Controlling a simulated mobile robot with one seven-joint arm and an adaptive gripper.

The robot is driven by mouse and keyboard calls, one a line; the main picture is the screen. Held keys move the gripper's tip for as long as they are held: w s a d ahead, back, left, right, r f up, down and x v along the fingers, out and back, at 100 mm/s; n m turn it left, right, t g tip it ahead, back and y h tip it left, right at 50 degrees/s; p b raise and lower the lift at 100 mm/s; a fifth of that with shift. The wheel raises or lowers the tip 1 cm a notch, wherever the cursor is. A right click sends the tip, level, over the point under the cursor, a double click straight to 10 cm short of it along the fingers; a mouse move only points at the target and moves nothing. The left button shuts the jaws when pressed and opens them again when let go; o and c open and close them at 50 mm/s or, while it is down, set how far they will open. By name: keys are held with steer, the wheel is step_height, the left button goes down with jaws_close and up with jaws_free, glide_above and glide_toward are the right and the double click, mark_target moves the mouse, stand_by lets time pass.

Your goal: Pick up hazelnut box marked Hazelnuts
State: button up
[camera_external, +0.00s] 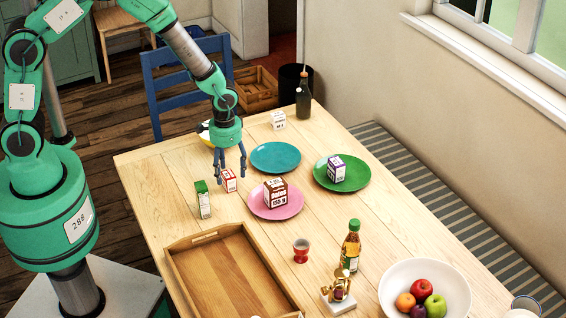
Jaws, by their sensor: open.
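No box can be read for certain as Hazelnuts at this size. A brown and white box (275,193) stands on the pink plate (256,210); its print is small and seems to read Dates. A purple and white box (336,169) sits on the green plate (358,183). A small red and white box (229,181), a tall green box (203,200) and a white box (278,120) stand on the table. My gripper (230,172) points down, open and empty, with its fingertips near the red and white box; the exact gap cannot be told.
A blue chair (150,80) stands behind.

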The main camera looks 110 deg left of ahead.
mark_target(228, 174)
steer(key=shift+f+b, duration=0.35)
steer(key=shift+f, duration=1.4)
steer(key=shift+c, duration=0.2)
steer(key=c, duration=1.4)
steer(key=shift+o, duration=0.2)
steer(key=shift+r, duration=0.1)
steer(key=shift+r, duration=0.35)
step_height(228, 174, up, 3)
steer(key=shift+r+p, duration=0.1)
steer(key=shift+p, duration=0.5)
steer(key=s+d, duration=0.3)
steer(key=s, duration=0.1)
steer(key=s+d+p, duration=0.1)
steer(key=s+d, duration=0.2)
steer(key=s, duration=0.1)
steer(key=s+d+r+p, duration=0.1)
steer(key=s+d, duration=0.2)
steer(key=s, duration=0.2)
steer(key=shift+s+d, duration=0.1)
